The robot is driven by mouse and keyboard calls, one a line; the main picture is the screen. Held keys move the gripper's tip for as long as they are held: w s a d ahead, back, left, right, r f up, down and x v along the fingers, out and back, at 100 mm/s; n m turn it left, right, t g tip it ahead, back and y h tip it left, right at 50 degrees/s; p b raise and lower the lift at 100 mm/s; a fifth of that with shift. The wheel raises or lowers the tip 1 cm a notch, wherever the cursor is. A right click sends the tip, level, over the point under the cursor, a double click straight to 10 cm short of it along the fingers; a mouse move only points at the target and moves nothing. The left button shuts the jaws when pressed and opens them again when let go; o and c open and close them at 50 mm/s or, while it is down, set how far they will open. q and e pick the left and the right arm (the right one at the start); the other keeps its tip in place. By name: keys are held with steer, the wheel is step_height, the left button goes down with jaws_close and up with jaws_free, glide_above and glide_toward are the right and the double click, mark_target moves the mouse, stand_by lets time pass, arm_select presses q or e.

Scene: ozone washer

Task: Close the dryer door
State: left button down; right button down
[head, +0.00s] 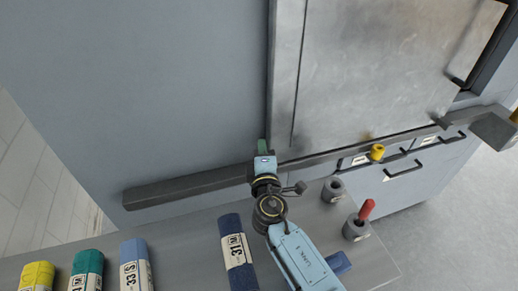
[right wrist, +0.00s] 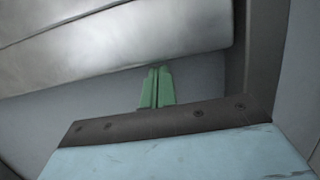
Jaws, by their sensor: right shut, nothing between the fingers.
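A brushed metal door panel (head: 375,70), which looks like the dryer door, fills the upper right of the head view. A dark gap shows along its right side. I cannot tell how far it stands open. My right gripper (head: 262,144) is at the panel's lower left, with its green fingers together and empty. In the right wrist view the shut fingers (right wrist: 157,72) point at the lower edge of a metal panel (right wrist: 120,40). I cannot tell whether they touch it. My left gripper is not in view.
A dark rail (head: 190,188) runs below the panel. Rolled cloths with labels, including a dark blue one (head: 237,255) and a green one (head: 87,268), lie on the grey surface in front. A grey holder with a red piece (head: 358,224) and drawers (head: 405,175) are at the right.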

mark_target(307, 138)
steer(key=shift+d, duration=0.15)
steer(key=w+d, duration=0.1)
steer(key=d, duration=0.3)
steer(key=w+d, duration=0.1)
steer(key=d, duration=0.3)
steer(key=w+d, duration=0.2)
steer(key=d, duration=0.2)
